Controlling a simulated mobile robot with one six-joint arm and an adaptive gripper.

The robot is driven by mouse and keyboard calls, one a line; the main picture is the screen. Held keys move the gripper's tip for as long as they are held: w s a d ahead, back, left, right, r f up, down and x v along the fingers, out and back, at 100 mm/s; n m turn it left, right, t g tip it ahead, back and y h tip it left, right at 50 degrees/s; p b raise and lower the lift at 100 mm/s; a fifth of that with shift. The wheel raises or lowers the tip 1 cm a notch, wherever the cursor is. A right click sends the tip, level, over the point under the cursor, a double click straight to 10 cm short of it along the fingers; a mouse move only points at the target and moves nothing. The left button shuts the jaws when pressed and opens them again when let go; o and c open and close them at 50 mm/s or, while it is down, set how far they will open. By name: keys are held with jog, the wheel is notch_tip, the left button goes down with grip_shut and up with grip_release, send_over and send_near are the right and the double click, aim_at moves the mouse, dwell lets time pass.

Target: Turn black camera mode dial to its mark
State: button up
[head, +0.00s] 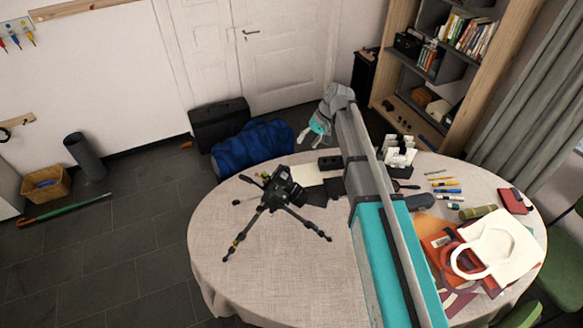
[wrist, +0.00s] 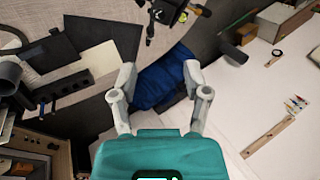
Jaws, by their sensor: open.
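A black camera (head: 284,186) is mounted on a small black tripod (head: 308,224) that stands on the round table (head: 215,225), left of the middle. The mode dial is too small to make out. My gripper (head: 311,132) is up beyond the table's far side, above and to the right of the camera in the head view. In the wrist view my gripper (wrist: 160,80) has its two fingers wide apart with nothing between them. Part of the tripod (wrist: 152,28) shows at the top of the wrist view, beyond the fingertips.
A blue bag (head: 252,146) and a black case (head: 218,122) stand on the floor behind the table. Pens, a white tote bag (head: 500,248) and folders crowd the table's right side. A shelf (head: 440,75) stands at the back right. The table's front left is clear.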

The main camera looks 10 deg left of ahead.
aim_at(289, 169)
jog(key=shift+b+x, duration=5.8)
jog(key=shift+x, duration=0.85)
jog(key=shift+c, duration=0.2)
grip_shut()
